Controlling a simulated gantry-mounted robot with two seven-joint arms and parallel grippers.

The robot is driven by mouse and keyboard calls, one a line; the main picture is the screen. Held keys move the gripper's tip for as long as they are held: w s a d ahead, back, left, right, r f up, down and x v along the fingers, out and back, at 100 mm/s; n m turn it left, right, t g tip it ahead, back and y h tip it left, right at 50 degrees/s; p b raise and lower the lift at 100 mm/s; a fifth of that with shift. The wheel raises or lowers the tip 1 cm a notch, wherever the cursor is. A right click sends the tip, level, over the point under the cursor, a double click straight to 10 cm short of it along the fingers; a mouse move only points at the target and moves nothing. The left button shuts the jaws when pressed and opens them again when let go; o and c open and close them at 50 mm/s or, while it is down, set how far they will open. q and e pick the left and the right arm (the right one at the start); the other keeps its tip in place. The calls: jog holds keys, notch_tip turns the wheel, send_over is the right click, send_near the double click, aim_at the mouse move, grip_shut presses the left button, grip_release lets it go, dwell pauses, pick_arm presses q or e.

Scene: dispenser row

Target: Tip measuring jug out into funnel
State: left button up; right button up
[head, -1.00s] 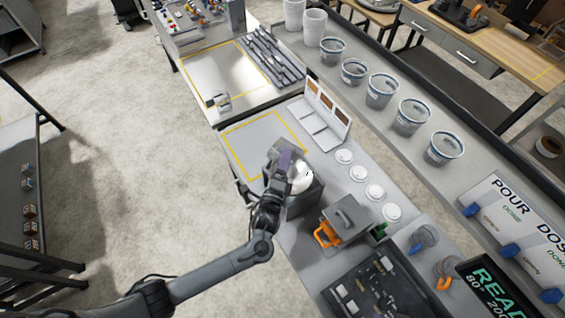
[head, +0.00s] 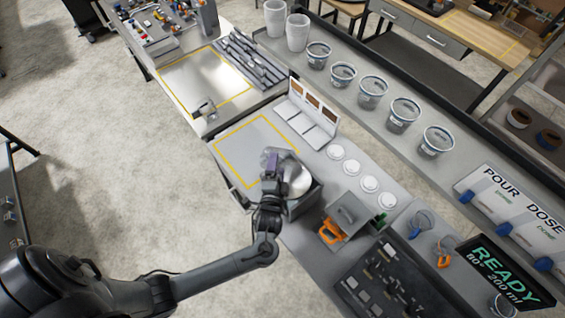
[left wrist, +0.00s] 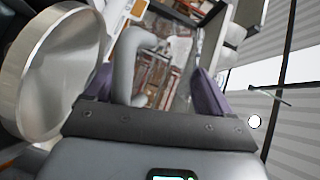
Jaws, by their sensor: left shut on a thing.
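My left gripper (head: 270,163) has its purple fingers closed about a grey curved handle (left wrist: 128,65), which I take to be the measuring jug's. Little of the jug's body shows clearly. A round silvery piece (head: 297,181) is just right of the fingers, over a dark grey box (head: 304,204); I take it for the funnel, but cannot tell it surely from the jug. A large round metal rim (left wrist: 60,70) fills the left of the left wrist view, close to the fingers. I cannot see any contents or pouring. My right gripper is not in view.
A yellow-outlined bench area (head: 250,145) lies beyond the gripper. White discs (head: 353,167) line the bench to the right. An orange-handled grey device (head: 340,222) stands nearby. Several clear tubs (head: 403,112) stand on the back shelf. A screen (head: 505,275) reads READY.

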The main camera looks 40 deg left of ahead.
pick_arm(q)
jog(key=shift+a+n, duration=0.45)
jog(key=shift+n, duration=0.15)
jog(key=n+h+b, duration=0.1)
jog(key=n+b, duration=0.1)
jog(key=a+r+n+g+h+b, duration=0.1)
jog(key=n+b, duration=0.1)
jog(key=a+n+h+b, duration=0.1)
jog(key=b, duration=0.2)
jog(key=shift+s+a+r+n+g+h, duration=0.2)
jog(key=shift+s+r+n+g+h, duration=0.1)
jog(key=shift+n+h, duration=0.1)
jog(key=shift+r+n+h+p, duration=0.3)
jog(key=shift+r+n+p, duration=0.05)
jog(key=shift+r+n, duration=0.05)
jog(key=shift+r+n+h, duration=0.1)
jog(key=shift+n+h, duration=0.4)
jog(key=shift+n, duration=0.2)
jog(key=shift+r+n+h, duration=0.2)
jog(key=shift+n+h, duration=0.1)
jog(key=shift+n, duration=0.3)
jog(key=shift+w+h+p, duration=0.1)
jog(key=shift+h+p, duration=0.2)
jog(key=shift+p, duration=0.05)
jog(key=shift+n, duration=0.3)
